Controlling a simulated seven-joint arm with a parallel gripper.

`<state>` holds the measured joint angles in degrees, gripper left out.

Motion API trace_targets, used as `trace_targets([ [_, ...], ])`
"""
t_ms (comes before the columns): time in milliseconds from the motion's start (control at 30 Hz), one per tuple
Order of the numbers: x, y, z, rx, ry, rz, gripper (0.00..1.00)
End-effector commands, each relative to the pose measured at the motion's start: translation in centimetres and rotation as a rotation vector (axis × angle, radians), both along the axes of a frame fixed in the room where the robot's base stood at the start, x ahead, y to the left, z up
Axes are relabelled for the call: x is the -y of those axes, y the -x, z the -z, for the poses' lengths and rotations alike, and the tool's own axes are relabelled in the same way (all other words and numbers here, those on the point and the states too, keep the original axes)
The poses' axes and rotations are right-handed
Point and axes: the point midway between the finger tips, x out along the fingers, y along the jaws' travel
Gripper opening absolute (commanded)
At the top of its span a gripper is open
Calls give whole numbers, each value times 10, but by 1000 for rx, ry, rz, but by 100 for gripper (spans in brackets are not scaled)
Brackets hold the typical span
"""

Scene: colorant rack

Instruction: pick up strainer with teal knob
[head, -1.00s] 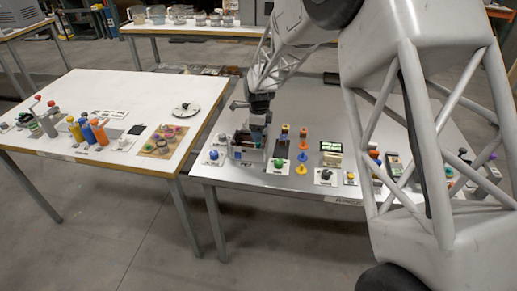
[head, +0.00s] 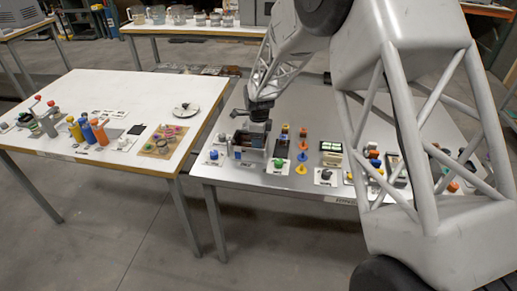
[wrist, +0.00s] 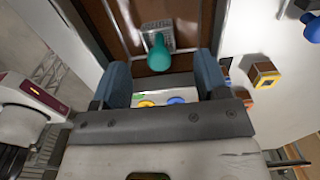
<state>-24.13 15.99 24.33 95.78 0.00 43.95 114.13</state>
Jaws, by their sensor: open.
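In the wrist view, the strainer's teal knob (wrist: 159,55) is at the upper middle, with its grey mesh-like part (wrist: 158,32) just beyond it. It sits inside a brown-floored rack (wrist: 193,14) with dark walls. My gripper (wrist: 162,70) is open, with one blue finger on each side of the knob and gaps showing between knob and fingers. In the head view, my gripper (head: 257,128) points down over the rack (head: 250,155) at the right table's left front. The strainer cannot be made out there, and the fingertips are hard to see.
A blue knob (head: 214,155) stands left of the rack and a green knob (head: 279,162) to its right. Orange and yellow stacked pieces (head: 302,150) stand further right. In the wrist view, a yellow-framed block (wrist: 265,74) lies right of the gripper.

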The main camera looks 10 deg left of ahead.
Motion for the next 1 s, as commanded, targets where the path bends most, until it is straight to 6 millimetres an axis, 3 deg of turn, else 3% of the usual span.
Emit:
trace_targets([
  [400,-1,1,42,-1,0,0,68],
  [1000,-1,1,44,0,0,0,68],
])
